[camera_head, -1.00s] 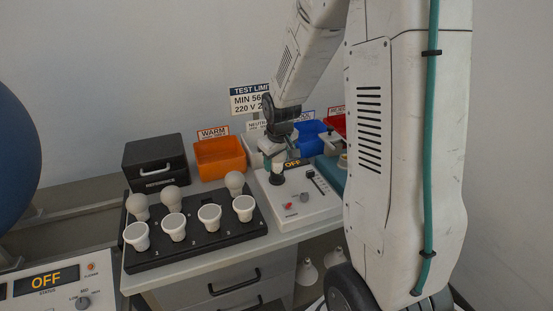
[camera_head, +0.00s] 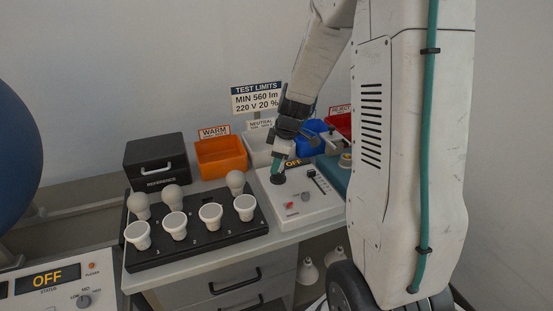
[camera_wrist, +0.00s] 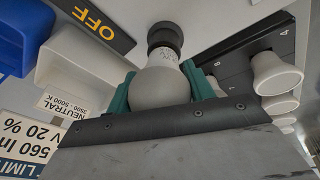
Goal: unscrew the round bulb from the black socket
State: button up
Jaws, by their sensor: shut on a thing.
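The round bulb (camera_wrist: 162,84) is white and shows in the wrist view between the teal fingers of my gripper (camera_wrist: 160,92). My gripper is shut on it. The bulb's neck end meets the black socket (camera_wrist: 166,36); whether its thread is still engaged cannot be told. In the head view, my gripper (camera_head: 277,166) points down, tilted, right above the black socket (camera_head: 278,179) on the white test panel (camera_head: 305,212). The fingers hide the bulb there.
A black rack (camera_head: 200,246) with several bulbs stands to the left. Behind are a black reference box (camera_head: 155,163), an orange bin (camera_head: 220,157), a white bin (camera_head: 257,146), a blue bin (camera_head: 309,139) and a red bin (camera_head: 341,123). The panel display (camera_head: 292,163) reads OFF.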

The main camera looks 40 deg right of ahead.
jog(key=n+y, duration=0.1)
jog(key=n, duration=0.2)
jog(key=n+g, duration=0.1)
jog(key=n, duration=0.3)
jog(key=shift+s+y, duration=0.2)
jog(key=shift+y, duration=0.2)
jog(key=n, duration=0.3)
jog(key=shift+a+g, duration=0.1)
jog(key=shift+g, duration=0.3)
jog(key=n+g, duration=0.1)
jog(key=n, duration=0.3)
jog(key=shift+s+a+y, duration=0.1)
jog(key=shift+y, duration=0.2)
jog(key=o, duration=0.9)
jog(key=shift+c, duration=0.2)
